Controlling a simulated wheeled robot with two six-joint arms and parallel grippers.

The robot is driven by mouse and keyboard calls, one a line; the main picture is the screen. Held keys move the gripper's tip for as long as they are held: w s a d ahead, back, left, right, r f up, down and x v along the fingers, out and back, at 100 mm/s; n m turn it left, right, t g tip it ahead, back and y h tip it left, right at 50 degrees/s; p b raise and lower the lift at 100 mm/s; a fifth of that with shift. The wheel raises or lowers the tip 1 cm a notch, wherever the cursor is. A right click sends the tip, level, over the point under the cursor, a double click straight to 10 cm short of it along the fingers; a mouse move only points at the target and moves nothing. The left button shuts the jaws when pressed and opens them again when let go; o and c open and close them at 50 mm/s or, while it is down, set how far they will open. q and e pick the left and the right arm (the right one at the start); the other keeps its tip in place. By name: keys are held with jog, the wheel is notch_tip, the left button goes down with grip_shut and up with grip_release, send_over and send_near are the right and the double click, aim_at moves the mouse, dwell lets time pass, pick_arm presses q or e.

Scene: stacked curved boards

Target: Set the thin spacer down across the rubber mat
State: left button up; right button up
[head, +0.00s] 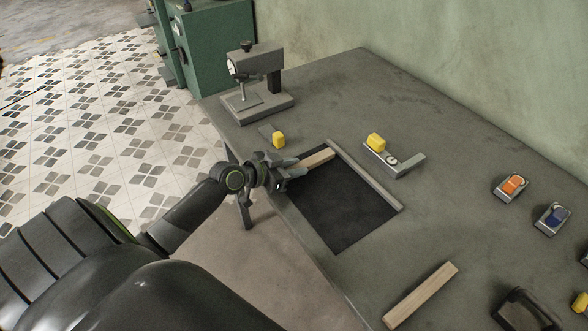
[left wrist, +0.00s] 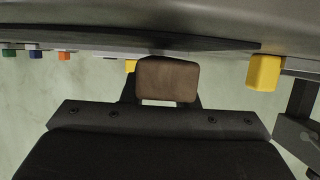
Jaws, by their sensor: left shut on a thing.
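The thin wooden spacer (head: 316,158) is light tan and is held at its near end by my left gripper (head: 283,168). In the left wrist view its brown end (left wrist: 167,80) shows between the fingers of the left gripper (left wrist: 166,100). It lies over the upper left edge of the black rubber mat (head: 345,208), with its far end near the grey rail. Whether it touches the mat cannot be told. My right gripper is in neither view.
A grey rail (head: 366,176) borders the mat's far side. A second wooden strip (head: 421,295) lies on the table at the front. A grey gauge stand (head: 265,105), a yellow block (head: 278,140) and a bracket with a yellow block (head: 408,167) stand beyond. Most of the mat is bare.

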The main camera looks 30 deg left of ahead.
pick_arm(q)
jog(key=shift+f, duration=0.6)
jog(key=o, duration=1)
jog(key=shift+r, duration=0.2)
jog(key=shift+s+a, duration=0.15)
jog(key=shift+s, duration=0.1)
jog(key=v, duration=1.1)
jog(key=shift+s+r+b, duration=0.15)
jog(key=shift+b, duration=0.2)
